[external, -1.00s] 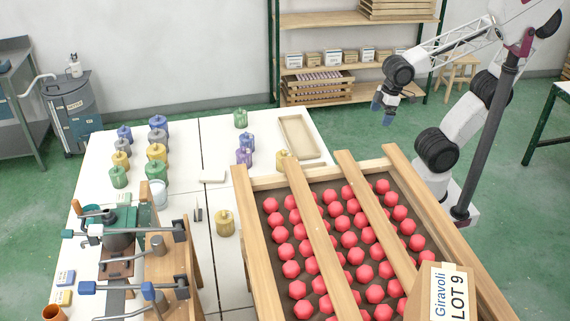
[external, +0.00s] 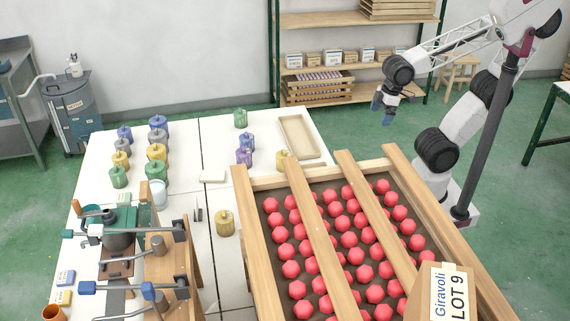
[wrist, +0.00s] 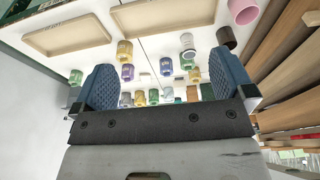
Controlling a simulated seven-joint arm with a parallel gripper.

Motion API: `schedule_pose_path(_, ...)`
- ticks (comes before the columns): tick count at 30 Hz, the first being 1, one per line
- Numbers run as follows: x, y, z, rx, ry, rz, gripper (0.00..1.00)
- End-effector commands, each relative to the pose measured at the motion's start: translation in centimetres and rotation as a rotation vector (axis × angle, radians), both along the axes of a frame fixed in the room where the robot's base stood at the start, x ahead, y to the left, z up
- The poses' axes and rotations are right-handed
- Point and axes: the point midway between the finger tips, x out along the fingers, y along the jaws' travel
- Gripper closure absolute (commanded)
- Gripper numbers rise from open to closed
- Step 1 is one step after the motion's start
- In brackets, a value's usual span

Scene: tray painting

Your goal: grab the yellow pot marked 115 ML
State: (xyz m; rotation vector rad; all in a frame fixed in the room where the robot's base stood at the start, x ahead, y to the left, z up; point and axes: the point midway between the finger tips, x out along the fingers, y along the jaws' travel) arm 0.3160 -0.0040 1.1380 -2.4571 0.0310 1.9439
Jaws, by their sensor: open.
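Several yellow pots stand on the white table in the external view: one at the front (external: 225,223), one beside the wooden rack's back corner (external: 283,160), a larger one (external: 157,152) and a smaller one (external: 121,160) in the left group. Their markings are too small to read, so I cannot tell which says 115 ML. My gripper (external: 387,107) hangs to the right of the table, empty and apart from every pot. In the wrist view its blue fingers (wrist: 167,86) are spread wide. A yellow pot (wrist: 125,51) shows beyond them.
Green (external: 240,118), purple (external: 244,156), blue and grey pots share the table. A beige tray (external: 284,124) lies at its back right. The wooden rack of red pieces (external: 373,165) fills the front right. A clamp stand (external: 158,246) occupies the front left.

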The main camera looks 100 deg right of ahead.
Motion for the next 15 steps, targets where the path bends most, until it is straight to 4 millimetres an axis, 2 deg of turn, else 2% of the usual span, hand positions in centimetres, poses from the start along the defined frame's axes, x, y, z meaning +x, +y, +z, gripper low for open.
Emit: schedule_pose_path(15,0.35,0.06,0.09,0.007,0.006,-0.007,0.00)
